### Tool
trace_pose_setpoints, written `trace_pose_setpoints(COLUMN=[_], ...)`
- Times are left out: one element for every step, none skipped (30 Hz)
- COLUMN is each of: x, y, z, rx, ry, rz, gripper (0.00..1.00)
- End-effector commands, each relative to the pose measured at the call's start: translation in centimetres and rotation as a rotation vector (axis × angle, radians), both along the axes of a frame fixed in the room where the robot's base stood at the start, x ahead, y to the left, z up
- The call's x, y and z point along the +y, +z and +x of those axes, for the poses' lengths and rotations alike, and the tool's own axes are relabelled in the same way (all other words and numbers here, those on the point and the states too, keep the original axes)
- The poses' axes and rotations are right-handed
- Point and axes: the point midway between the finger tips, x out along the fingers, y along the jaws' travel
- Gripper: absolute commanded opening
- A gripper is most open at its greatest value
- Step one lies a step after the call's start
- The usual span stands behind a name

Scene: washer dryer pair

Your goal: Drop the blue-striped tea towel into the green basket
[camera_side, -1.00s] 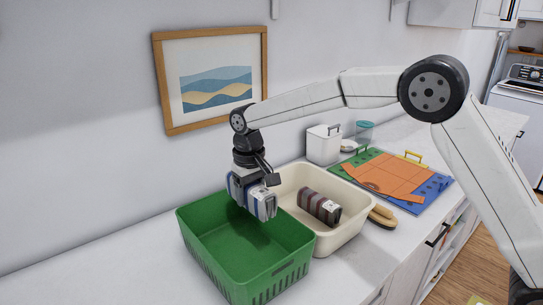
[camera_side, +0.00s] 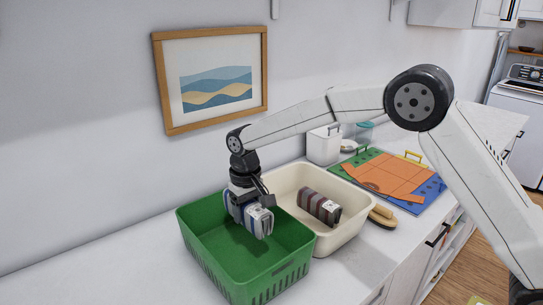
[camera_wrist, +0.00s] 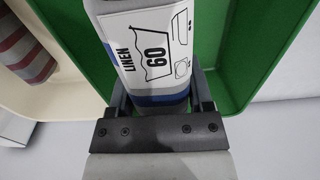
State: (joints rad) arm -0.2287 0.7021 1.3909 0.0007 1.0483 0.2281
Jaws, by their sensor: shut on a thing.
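The blue-striped tea towel (camera_side: 253,218) is a rolled bundle with white and blue bands. My gripper (camera_side: 245,203) is shut on it and holds it over the green basket (camera_side: 205,263), inside its rim outline. In the wrist view the towel (camera_wrist: 150,45) lies between the jaws (camera_wrist: 158,105), with a label reading "LINEN 60". The green basket's wall and floor (camera_wrist: 235,70) show behind it. The basket's floor is partly hidden by the towel and gripper in the side view.
A cream bin (camera_side: 345,228) stands right beside the basket, holding a dark red-and-grey striped roll (camera_side: 318,207). A brush (camera_side: 381,217), a white canister (camera_side: 323,145) and coloured boards (camera_side: 390,178) lie farther right. A framed picture (camera_side: 212,77) hangs on the wall behind.

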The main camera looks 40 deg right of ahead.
Motion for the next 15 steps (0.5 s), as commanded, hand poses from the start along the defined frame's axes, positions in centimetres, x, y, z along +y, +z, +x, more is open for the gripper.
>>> trace_pose_setpoints(x=[0.0, 0.0, 0.0, 0.0, 0.0, 0.0, 0.0, 0.0, 0.0, 0.0, 0.0, 0.0, 0.0, 0.0, 0.0], y=[-0.4, -0.6, -0.9, -1.1, -1.2, -1.4, -1.5, -1.5, -1.6, -1.6, -1.7, -1.7, -1.7, -1.7, -1.7], z=[0.0, 0.0, 0.0, 0.0, 0.0, 0.0, 0.0, 0.0, 0.0, 0.0, 0.0, 0.0, 0.0, 0.0, 0.0], rx=[0.001, 0.001, 0.0, 0.001, 0.001, 0.001, 0.001, 0.001, 0.001, 0.0, 0.0, 0.0, 0.0, 0.0, 0.0], ry=[0.0, 0.0, 0.0, 0.0, 0.0, 0.0, 0.0, 0.0, 0.0, 0.0, 0.0, 0.0, 0.0, 0.0, 0.0], rz=[0.0, 0.0, 0.0, 0.0, 0.0, 0.0, 0.0, 0.0, 0.0, 0.0, 0.0, 0.0, 0.0, 0.0, 0.001], gripper=[0.33, 0.33, 0.33, 0.33, 0.33, 0.33, 0.33, 0.33, 0.33, 0.33, 0.33, 0.33, 0.33, 0.33, 0.33])
